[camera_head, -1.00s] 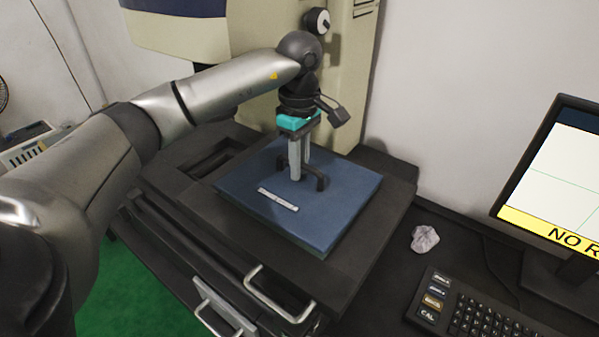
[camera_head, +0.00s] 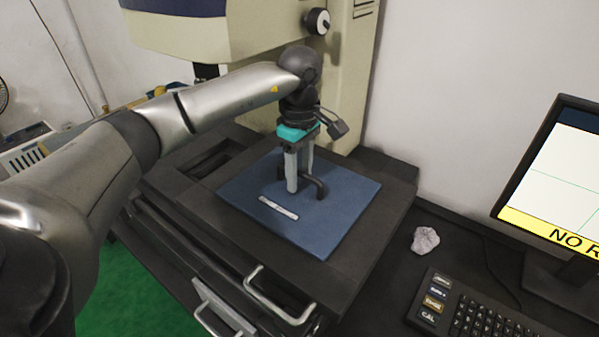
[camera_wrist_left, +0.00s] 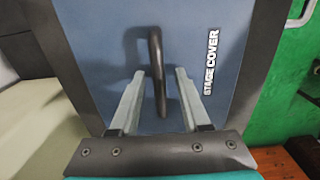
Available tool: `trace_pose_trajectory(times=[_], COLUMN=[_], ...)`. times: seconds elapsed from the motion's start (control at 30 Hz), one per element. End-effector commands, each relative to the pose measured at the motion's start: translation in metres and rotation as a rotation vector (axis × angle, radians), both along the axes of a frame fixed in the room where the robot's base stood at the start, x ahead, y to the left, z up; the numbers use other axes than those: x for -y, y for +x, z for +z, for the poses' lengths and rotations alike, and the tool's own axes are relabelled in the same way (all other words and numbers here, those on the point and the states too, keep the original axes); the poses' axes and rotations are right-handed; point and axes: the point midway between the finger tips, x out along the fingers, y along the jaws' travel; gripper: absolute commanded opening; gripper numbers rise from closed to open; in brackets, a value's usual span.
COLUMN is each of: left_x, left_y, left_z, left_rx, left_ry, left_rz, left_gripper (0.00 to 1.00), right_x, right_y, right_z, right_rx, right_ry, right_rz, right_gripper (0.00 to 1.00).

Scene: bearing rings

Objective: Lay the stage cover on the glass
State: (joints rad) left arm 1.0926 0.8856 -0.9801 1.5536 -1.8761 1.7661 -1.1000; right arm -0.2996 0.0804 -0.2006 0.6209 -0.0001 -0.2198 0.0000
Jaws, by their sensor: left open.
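The stage cover (camera_head: 335,222) is a blue square panel with a white label and a dark bar handle (camera_head: 319,187). It lies flat on the dark stage (camera_head: 385,225) of the machine, and the glass is hidden beneath it. In the left wrist view the cover (camera_wrist_left: 110,60) shows its "STAGE COVER" label to the right of the handle. My left gripper (camera_head: 300,184) points down over the handle. Its fingers are open, one on each side of the handle with gaps between. My right gripper is not in view.
The machine's cream column (camera_head: 345,100) stands close behind my left gripper. Metal bar handles (camera_head: 280,300) stick out at the stage's front. A crumpled grey lump (camera_head: 425,240), a keyboard (camera_head: 470,310) and a monitor (camera_head: 560,180) are at the right.

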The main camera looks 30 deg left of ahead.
Motion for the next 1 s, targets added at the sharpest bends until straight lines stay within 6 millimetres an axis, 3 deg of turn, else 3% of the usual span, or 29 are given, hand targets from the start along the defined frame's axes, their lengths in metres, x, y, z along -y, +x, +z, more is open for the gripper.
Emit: trace_pose_trajectory(times=[0.17, 0.6, 0.8, 1.0], left_x=[0.000, 0.000, 0.000, 0.000], left_y=[0.001, 0.001, 0.000, 0.000], left_z=[0.015, 0.103, 0.121, 0.123], left_rx=[0.005, 0.004, 0.001, 0.000], left_ry=[-0.001, 0.000, -0.001, 0.000], left_rz=[0.000, 0.000, -0.001, 0.000], left_gripper=[0.47, 0.47, 0.47, 0.47], right_x=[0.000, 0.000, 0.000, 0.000], right_y=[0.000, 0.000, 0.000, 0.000], right_z=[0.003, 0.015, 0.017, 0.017], right_rx=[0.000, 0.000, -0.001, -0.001], right_ry=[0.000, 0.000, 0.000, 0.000], right_rz=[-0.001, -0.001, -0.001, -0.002], right_gripper=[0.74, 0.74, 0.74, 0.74])
